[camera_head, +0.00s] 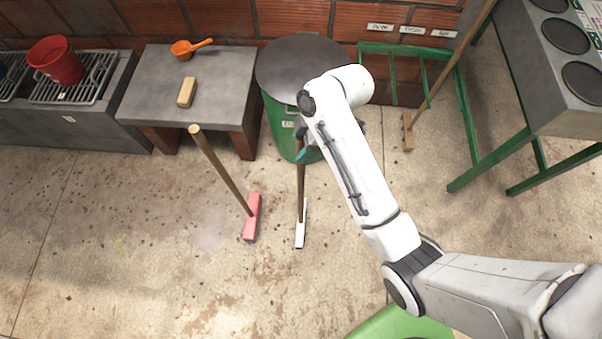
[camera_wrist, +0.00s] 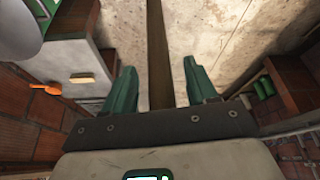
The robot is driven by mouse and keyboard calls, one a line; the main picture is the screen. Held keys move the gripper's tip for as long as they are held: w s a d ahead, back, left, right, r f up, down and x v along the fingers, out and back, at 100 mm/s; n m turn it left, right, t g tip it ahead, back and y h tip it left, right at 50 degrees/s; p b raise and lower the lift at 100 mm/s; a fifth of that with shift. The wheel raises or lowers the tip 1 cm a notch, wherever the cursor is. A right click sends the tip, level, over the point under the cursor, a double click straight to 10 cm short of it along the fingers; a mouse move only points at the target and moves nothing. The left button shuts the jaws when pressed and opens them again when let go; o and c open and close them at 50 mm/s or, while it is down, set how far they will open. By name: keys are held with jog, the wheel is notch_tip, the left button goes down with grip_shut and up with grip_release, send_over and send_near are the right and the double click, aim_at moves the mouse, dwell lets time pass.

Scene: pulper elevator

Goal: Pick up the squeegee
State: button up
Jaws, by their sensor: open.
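A long-handled tool with a narrow white head (camera_head: 301,222) stands on the floor in the head view, and I take it for the squeegee. Its wooden handle (camera_head: 301,190) rises towards my gripper (camera_head: 303,150), which is partly hidden by my arm. In the wrist view, a wooden handle (camera_wrist: 158,45) runs between the two green fingers of my gripper (camera_wrist: 158,68). The fingers are open, with a gap on each side of the handle. The handle's upper end is hidden.
A red-headed long-handled tool (camera_head: 252,217) stands to the left. A wooden-headed one (camera_head: 408,131) is at the right. Behind are a green drum (camera_head: 277,130) and a grey table (camera_head: 222,85) with a brush-like block (camera_head: 187,92) and an orange scoop (camera_head: 183,50). The front-left floor is clear.

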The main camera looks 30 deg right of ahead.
jog(key=shift+a+f, duration=0.1)
jog(key=shift+f, duration=0.15)
jog(key=shift+c, duration=0.5)
grip_shut()
jog(key=shift+r, duration=0.1)
dwell(0.7)
